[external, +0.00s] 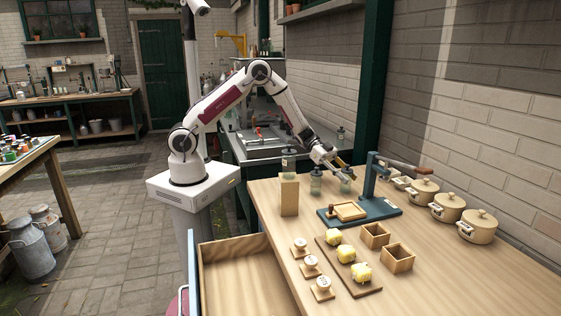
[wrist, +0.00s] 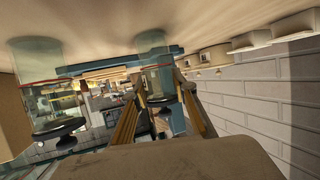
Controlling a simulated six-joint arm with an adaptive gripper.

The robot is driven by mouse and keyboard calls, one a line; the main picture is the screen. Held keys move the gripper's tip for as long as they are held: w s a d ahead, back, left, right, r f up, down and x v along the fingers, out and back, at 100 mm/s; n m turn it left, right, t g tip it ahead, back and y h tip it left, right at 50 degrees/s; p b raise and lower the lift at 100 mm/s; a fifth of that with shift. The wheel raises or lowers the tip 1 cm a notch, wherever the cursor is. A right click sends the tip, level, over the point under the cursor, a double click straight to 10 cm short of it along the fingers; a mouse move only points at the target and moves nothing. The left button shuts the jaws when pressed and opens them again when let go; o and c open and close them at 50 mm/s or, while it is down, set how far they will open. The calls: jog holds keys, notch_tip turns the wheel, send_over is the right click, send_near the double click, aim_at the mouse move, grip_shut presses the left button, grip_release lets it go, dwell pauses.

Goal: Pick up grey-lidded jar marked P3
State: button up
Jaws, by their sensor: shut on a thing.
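My gripper (external: 344,167) is low over the far part of the wooden bench, its fingers shut on the dark-grey lid of a clear jar (external: 346,185). In the wrist view the lid of this jar (wrist: 155,62) sits between the two fingers (wrist: 165,112). Its marking cannot be read, and I cannot tell whether its base touches the bench. A second dark-lidded glass jar (external: 316,186) stands just left of it; it also shows at the left of the wrist view (wrist: 38,60). A third jar (external: 289,165) stands on a wooden block.
A blue press (external: 370,210) with a raised post stands close to the right of the gripper. Cream lidded pots (external: 447,207) line the wall side. Butter pieces on a board (external: 345,254), wooden boxes (external: 397,259) and small stamps (external: 311,265) lie nearer. An open drawer (external: 235,250) juts out front left.

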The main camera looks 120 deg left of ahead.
jog(key=shift+r, duration=4.9)
